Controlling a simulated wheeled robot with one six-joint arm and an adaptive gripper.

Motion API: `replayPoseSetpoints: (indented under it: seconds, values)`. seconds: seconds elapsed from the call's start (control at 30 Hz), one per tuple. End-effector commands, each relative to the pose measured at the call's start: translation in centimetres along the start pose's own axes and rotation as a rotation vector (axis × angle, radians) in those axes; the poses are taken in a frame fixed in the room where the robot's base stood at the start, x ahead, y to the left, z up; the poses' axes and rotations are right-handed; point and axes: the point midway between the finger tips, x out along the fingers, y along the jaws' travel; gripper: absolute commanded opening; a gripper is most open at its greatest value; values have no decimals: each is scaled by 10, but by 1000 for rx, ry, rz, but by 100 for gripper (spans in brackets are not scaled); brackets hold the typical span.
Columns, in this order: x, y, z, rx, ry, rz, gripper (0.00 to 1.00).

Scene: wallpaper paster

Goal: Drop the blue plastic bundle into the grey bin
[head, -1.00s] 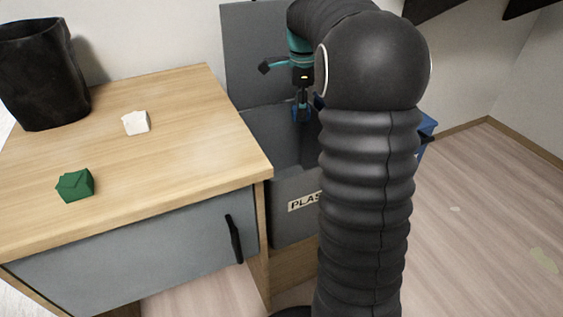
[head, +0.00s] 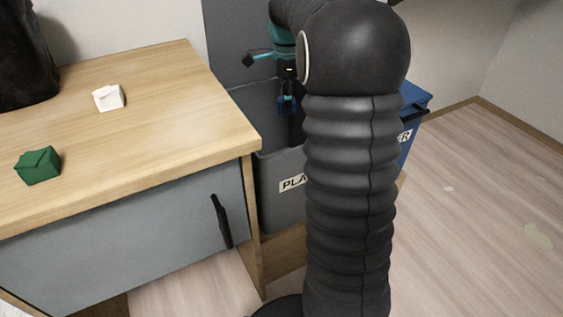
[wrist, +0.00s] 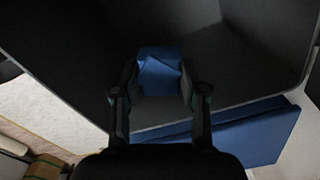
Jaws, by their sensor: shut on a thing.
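My gripper (wrist: 158,84) is shut on the blue plastic bundle (wrist: 158,72), which sits between the two fingers in the wrist view. The grey bin (head: 276,208), with a white label partly reading "PLA", stands right of the wooden desk, its lid raised at the back. In the wrist view its dark inside lies behind and around the bundle, with the rim (wrist: 240,108) below the fingertips. In the head view my gripper (head: 287,104) is at the bin's opening, with a bit of blue at its tips. My arm hides much of the bin's right side.
The wooden desk (head: 150,140) holds a green bundle (head: 38,166), a white bundle (head: 109,97) and a black container (head: 22,60). A blue bin (head: 412,100) stands right of the grey one and shows in the wrist view (wrist: 245,138).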

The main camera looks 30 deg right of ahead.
Motion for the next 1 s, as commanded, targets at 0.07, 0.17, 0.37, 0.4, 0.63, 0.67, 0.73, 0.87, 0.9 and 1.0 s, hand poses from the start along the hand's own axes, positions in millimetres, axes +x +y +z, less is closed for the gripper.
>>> replayPoseSetpoints:
  seconds: [0.07,0.17,0.37,0.4,0.63,0.67,0.73,0.87,0.9,1.0]
  values:
    - [-1,0,0,0,0,0,22]
    - [-1,0,0,0,0,0,45]
    - [-1,0,0,0,0,0,72]
    - [-1,0,0,0,0,0,72]
    - [-3,0,0,0,0,-1,72]
    - [-5,0,0,0,0,-1,72]
    - [-11,-1,0,0,0,-3,72]
    - [-32,-1,0,0,0,-4,72]
    - [-40,-1,0,0,0,-4,72]
    - [-61,-1,0,0,0,-5,72]
